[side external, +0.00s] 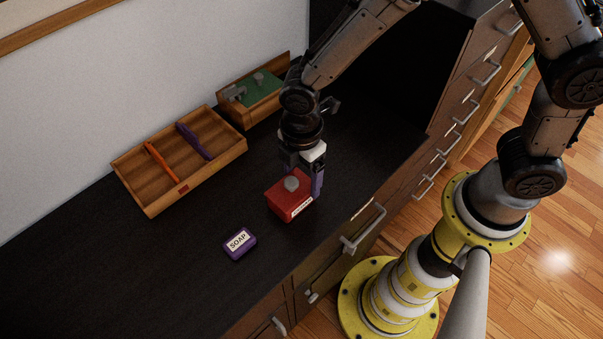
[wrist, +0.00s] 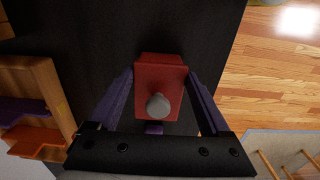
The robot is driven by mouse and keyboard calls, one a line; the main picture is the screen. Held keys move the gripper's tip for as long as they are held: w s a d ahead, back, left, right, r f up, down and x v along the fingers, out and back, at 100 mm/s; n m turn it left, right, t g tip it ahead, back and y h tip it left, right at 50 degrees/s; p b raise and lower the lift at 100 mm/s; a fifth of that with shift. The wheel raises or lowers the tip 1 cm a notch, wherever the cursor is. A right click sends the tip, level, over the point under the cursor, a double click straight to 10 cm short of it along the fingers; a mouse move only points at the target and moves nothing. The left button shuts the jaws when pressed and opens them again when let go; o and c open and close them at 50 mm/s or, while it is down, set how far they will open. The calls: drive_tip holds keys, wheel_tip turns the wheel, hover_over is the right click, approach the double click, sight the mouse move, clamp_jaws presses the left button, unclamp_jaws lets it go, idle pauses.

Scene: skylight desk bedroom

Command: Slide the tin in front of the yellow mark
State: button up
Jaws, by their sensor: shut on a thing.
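The tin is a red box (side external: 288,199) with a grey round knob and a white label, upright on the dark counter. It also shows at the middle of the wrist view (wrist: 158,75). My gripper (wrist: 161,74) is shut on it, with one purple finger along each side. In the side view, one finger shows at the tin's right and the other is mostly hidden.
The wooden tray (side external: 148,206), with orange and purple dividers, stands behind and left of the tin. A purple soap box (side external: 239,243) lies at the tin's front left. A green-lined wooden box (side external: 232,113) stands at the back. The counter (side external: 120,262) is clear at lower left.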

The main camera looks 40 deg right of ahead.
drive_tip(key=shift+c, duration=0.8)
drive_tip(key=shift+w, duration=0.1)
drive_tip(key=shift+w+a, duration=0.15)
drive_tip(key=shift+w, duration=0.05)
drive_tip(key=shift+w+a, duration=0.15)
drive_tip(key=shift+w, duration=0.15)
drive_tip(key=shift+w+a, duration=0.3)
drive_tip(key=shift+w, duration=0.3)
drive_tip(key=shift+w+a, duration=0.3)
drive_tip(key=shift+w, duration=0.35)
drive_tip(key=shift+w+a, duration=0.3)
drive_tip(key=shift+w, duration=0.3)
drive_tip(key=shift+w+a, duration=0.3)
drive_tip(key=shift+w, duration=0.3)
drive_tip(key=shift+w+a, duration=0.3)
drive_tip(key=shift+w, duration=0.3)
